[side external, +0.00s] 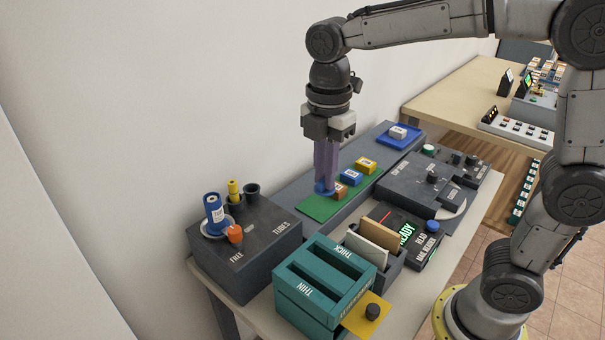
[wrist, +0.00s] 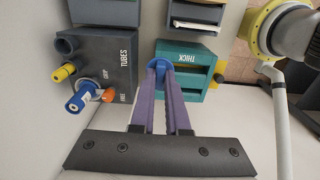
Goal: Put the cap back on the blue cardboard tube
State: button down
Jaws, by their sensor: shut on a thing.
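The blue tube (side external: 214,216) with a white label stands slightly tilted in the dark holder block marked TUBES (side external: 262,250), at the left of the side view. It also shows in the wrist view (wrist: 82,99). My gripper (side external: 325,186) points down, right of the holder, in front of the green mat in the side view. Its purple fingers are shut on a round blue cap (side external: 320,190). The cap shows between the fingertips in the wrist view (wrist: 158,63). The cap is apart from the tube. Its underside is hidden.
An orange knob (side external: 235,234) sits beside the tube, near the word FREE. A yellow tube (side external: 234,190) and a dark round socket (side external: 252,191) are behind. Small boxes (side external: 366,165) lie on the green mat (side external: 314,209). A teal THICK/THIN box (side external: 321,271) stands in front.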

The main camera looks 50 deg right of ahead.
jog(key=shift+s+d+r, duration=0.1)
jog(key=shift+s+r, duration=0.05)
jog(key=shift+s, duration=0.25)
jog(key=shift+n, duration=0.8)
jog(key=r, duration=0.1)
jog(key=w+r, duration=0.2)
jog(key=r, duration=0.1)
jog(key=shift+a, duration=0.3)
jog(key=w+a+r+n, duration=0.2)
jog(key=w+a, duration=0.2)
jog(key=w, duration=0.2)
jog(key=w+a+r+n, duration=0.2)
jog(key=w+a, duration=0.2)
jog(key=w, duration=0.3)
jog(key=shift+w+a+f, duration=0.6)
jog(key=shift+a+f, duration=0.05)
jog(key=shift+f, duration=1.3)
jog(key=shift+w+a+f, duration=0.65)
jog(key=shift+f, duration=1.25)
jog(key=shift+w+a+f, duration=0.6)
jog(key=shift+a+f, duration=0.05)
jog(key=shift+f, duration=1.3)
jog(key=shift+f, duration=0.2)
jog(key=shift+c, duration=1.8)
grip_release()
